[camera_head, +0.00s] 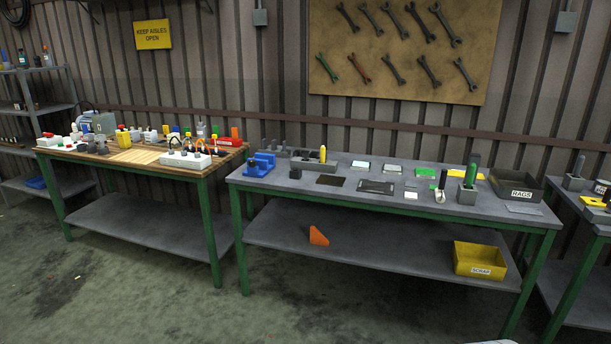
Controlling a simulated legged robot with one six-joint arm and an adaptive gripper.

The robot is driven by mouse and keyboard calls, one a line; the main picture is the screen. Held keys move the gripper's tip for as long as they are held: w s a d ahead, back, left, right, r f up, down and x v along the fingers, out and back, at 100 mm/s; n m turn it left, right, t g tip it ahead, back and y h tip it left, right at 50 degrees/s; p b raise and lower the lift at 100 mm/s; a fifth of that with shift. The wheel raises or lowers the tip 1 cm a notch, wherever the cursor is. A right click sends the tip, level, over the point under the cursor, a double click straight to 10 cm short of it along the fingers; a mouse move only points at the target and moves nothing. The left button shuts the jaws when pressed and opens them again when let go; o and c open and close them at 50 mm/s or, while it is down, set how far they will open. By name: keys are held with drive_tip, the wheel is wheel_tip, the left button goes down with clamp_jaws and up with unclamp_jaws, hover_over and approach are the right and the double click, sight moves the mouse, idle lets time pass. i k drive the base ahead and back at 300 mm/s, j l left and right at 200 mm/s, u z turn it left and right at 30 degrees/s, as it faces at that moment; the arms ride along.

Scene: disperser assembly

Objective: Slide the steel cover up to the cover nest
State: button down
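Several small flat pieces lie on the grey workbench (300,190) at the right. A dark, shiny plate or tray (376,187) lies near the middle of its top. Pale plates (361,165) and (394,169) lie behind it, and a small white piece (410,196) lies to its right. A thin grey plate (524,209) lies near the right front corner. I cannot tell which of these is the steel cover or which is the cover nest; they are too small. My gripper is not in view.
A blue vise (259,164), a black square (330,180), a green-handled tool in a holder (469,184) and a RAGS bin (517,184) stand on the bench. A yellow SCRAP bin (480,260) and orange wedge (318,236) are below. A cluttered wooden-topped table (135,156) stands left. Floor in front is clear.

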sight(334, 181)
drive_tip(key=i+u, duration=0.1)
drive_tip(key=i, duration=0.7)
drive_tip(key=i+l+u, duration=0.1)
drive_tip(key=i, duration=0.65)
drive_tip(key=i+z, duration=0.1)
drive_tip(key=i, duration=0.95)
drive_tip(key=i+j+z, duration=0.15)
drive_tip(key=i, duration=0.9)
